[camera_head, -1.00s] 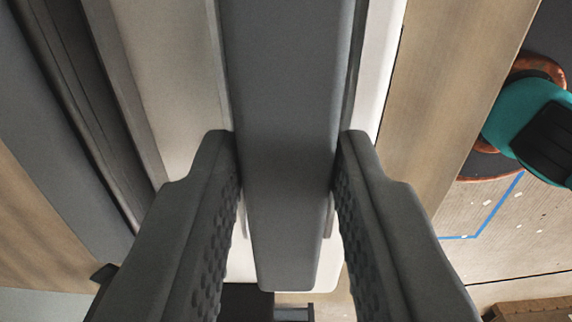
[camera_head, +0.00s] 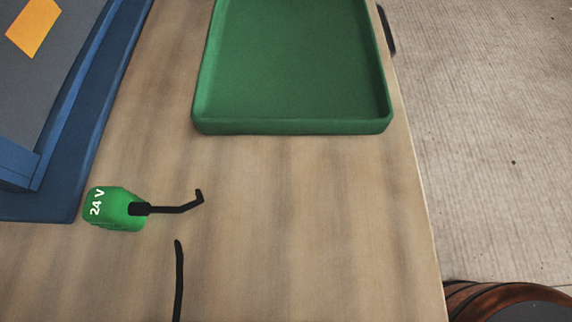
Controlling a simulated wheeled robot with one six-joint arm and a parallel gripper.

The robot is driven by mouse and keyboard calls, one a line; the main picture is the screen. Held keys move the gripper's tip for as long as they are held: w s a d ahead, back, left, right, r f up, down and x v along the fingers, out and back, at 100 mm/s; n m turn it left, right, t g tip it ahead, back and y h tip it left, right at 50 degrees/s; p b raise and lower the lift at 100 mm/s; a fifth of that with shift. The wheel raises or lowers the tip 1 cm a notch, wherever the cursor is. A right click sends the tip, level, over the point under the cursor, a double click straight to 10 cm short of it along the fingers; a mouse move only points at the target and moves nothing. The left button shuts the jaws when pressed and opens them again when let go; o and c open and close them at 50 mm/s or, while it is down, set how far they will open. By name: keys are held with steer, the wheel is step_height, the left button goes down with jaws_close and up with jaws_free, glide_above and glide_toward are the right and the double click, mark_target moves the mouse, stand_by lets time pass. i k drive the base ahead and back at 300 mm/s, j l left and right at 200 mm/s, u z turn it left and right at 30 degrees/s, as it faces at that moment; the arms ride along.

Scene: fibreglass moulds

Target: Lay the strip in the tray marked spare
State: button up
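A green tray (camera_head: 292,128) with low walls lies on the wooden table at the top middle. The part of it in view is empty, its far end is cut off by the frame, and I see no marking on it. The strip is not in view now. My gripper is not in view either, so I cannot see whether it holds anything.
A green block marked "24 V" (camera_head: 112,209) with a bent black lead lies at the left of the wooden table (camera_head: 300,220). Another black piece (camera_head: 179,282) lies below it. A blue-edged grey structure (camera_head: 62,105) with an orange patch stands at the upper left. A round brown object (camera_head: 512,295) is past the right edge.

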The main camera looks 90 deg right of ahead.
mark_target(255, 46)
steer(key=l, duration=1)
steer(key=i+l, duration=0.15)
steer(key=l, duration=0.9)
